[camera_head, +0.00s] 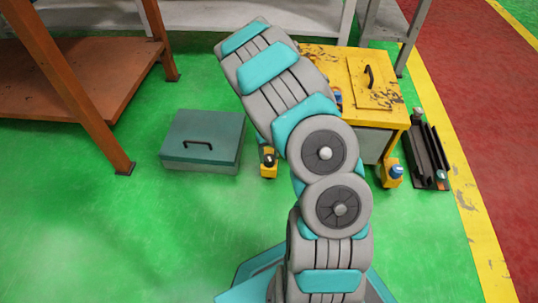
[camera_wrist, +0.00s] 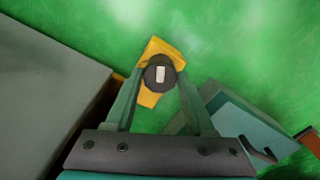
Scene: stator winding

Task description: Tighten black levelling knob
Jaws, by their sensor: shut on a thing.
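The black levelling knob (camera_wrist: 152,76) sits on a yellow foot (camera_wrist: 158,48) in the wrist view, with a pale rectangular mark on its top. My gripper (camera_wrist: 162,71) is shut on the knob, one finger on each side. In the head view the knob (camera_head: 269,160) and its yellow foot (camera_head: 268,172) show at the left front corner of the yellow bench (camera_head: 340,62). My arm covers much of the bench front, and most of my gripper is hidden there.
A teal toolbox (camera_head: 203,139) with a black handle stands on the green floor left of the foot. Another yellow foot (camera_head: 391,181) with a blue knob (camera_head: 397,170) is at the bench's right corner. Dark rails (camera_head: 428,150) lie further right. An orange shelf (camera_head: 75,75) stands at left.

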